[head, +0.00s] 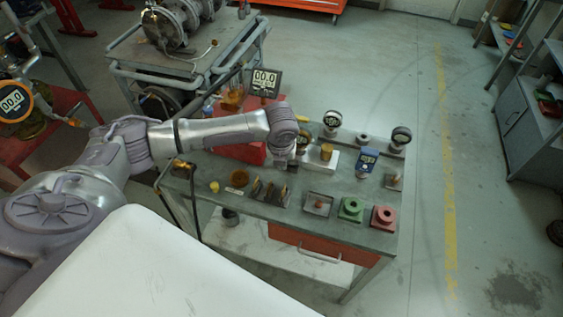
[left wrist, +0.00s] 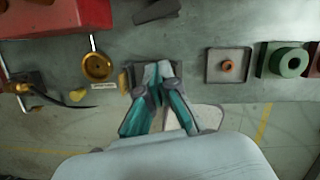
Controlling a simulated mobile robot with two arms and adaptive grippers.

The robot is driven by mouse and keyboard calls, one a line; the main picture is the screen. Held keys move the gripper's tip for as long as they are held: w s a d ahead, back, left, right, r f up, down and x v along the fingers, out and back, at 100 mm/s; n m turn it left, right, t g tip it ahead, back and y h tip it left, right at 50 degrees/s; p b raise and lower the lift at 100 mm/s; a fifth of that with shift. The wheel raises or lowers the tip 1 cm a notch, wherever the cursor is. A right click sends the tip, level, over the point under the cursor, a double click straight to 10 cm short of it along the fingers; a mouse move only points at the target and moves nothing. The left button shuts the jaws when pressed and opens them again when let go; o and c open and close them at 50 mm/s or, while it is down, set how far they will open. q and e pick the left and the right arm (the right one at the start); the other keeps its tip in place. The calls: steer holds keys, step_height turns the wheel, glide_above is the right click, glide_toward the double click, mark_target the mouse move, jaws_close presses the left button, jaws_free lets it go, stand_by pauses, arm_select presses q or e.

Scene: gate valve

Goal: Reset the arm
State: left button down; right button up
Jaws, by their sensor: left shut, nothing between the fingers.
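My left arm reaches in from the left in the head view, out over the workbench (head: 330,225). My left gripper (head: 292,166) points down above the bench and is mostly hidden by its own wrist there. In the left wrist view the left gripper (left wrist: 158,76) has its fingertips together, with nothing seen between them. The tips appear over a dark slotted holder (head: 270,192) on the bench; the height between them is hard to tell. My right gripper is not in view.
The bench holds a brass dish (head: 239,179), a tray with a small copper ring (head: 318,204), a green block (head: 350,209), a red block (head: 383,217), a blue gauge (head: 367,160) and round gauges (head: 332,119). A cart (head: 185,60) stands behind.

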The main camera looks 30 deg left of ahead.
arm_select(q)
steer(key=shift+s+r, duration=0.2)
steer(key=shift+r, duration=0.15)
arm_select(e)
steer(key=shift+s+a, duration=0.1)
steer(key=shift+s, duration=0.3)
arm_select(q)
steer(key=shift+s, duration=0.1)
